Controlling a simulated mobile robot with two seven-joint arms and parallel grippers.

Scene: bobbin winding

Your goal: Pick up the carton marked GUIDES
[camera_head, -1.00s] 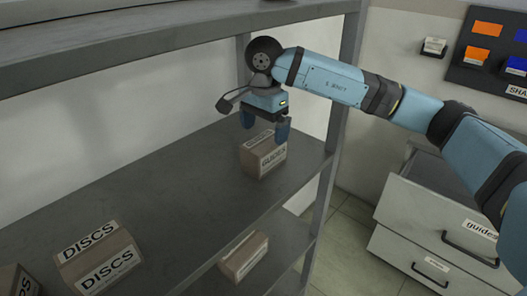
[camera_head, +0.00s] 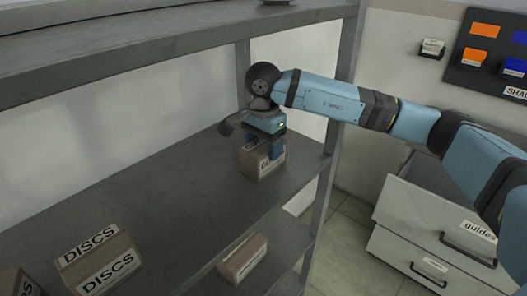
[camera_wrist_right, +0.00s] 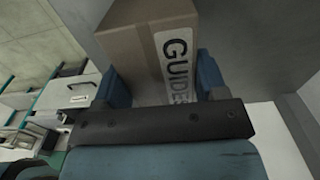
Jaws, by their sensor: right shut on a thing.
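The carton marked GUIDES (camera_head: 263,165) is a small brown box with white labels on the grey shelf (camera_head: 190,190), near the shelf's right end. My right gripper (camera_head: 262,150) has come down over it from above and is shut on it, with a blue finger on either side. In the right wrist view the carton (camera_wrist_right: 140,50) sits between the two fingers (camera_wrist_right: 165,88), and its GUIDES label is partly covered by the gripper. The carton appears to rest on the shelf still. My left gripper is not in view.
A carton marked DISCS (camera_head: 98,258) stands at the front left of the same shelf. Another carton (camera_head: 243,258) is on the shelf below. A grey upright post (camera_head: 325,190) stands close to the right. An upper shelf (camera_head: 150,45) crosses above. Drawers (camera_head: 435,235) stand at the right.

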